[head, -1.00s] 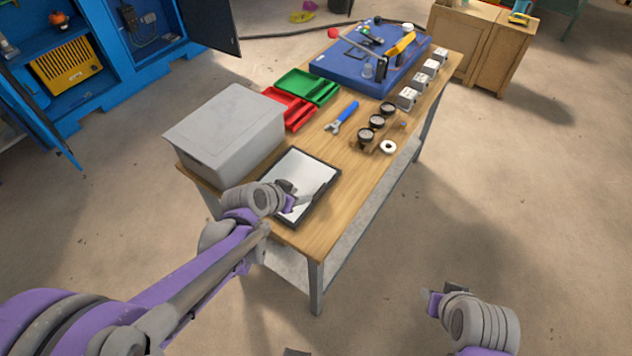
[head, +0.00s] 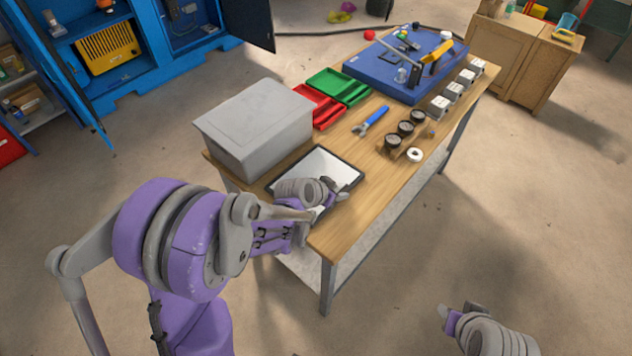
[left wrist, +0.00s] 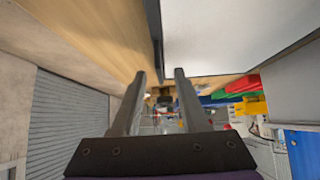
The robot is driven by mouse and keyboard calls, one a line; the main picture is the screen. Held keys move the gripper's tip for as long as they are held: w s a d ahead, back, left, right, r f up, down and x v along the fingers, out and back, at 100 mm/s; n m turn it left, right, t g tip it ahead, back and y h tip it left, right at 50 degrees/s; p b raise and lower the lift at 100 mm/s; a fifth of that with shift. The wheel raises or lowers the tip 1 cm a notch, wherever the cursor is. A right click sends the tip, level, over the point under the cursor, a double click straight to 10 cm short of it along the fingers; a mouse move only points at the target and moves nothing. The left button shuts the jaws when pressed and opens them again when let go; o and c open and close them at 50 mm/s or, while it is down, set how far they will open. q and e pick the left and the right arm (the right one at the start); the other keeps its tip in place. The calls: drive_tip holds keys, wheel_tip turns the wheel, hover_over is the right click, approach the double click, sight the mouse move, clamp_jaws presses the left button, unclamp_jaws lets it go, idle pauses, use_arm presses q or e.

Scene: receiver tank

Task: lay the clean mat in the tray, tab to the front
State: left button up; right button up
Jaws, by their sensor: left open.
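A flat, dark-rimmed tray (head: 352,165) with a pale grey-white inside lies at the near end of the wooden bench. I cannot tell whether the pale surface is the tray's floor or a mat, and no tab can be made out. In the left wrist view a large pale panel with a dark edge (left wrist: 225,35) fills the top right. My left gripper (head: 338,194) is at the tray's near side. Its two fingers are apart with nothing between them in the left wrist view (left wrist: 159,75). My right gripper (head: 446,312) is away from the bench, its fingers unclear.
A grey lidded box (head: 255,125) stands left of the tray. Red (head: 322,108) and green (head: 340,86) bins, a blue-handled wrench (head: 371,121), dark round gauges (head: 404,129) and a white ring (head: 415,155) lie farther back. The bench's front corner is bare.

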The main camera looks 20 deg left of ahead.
use_arm(q)
drive_tip(key=shift+x, duration=1.15)
clamp_jaws()
idle(0.5)
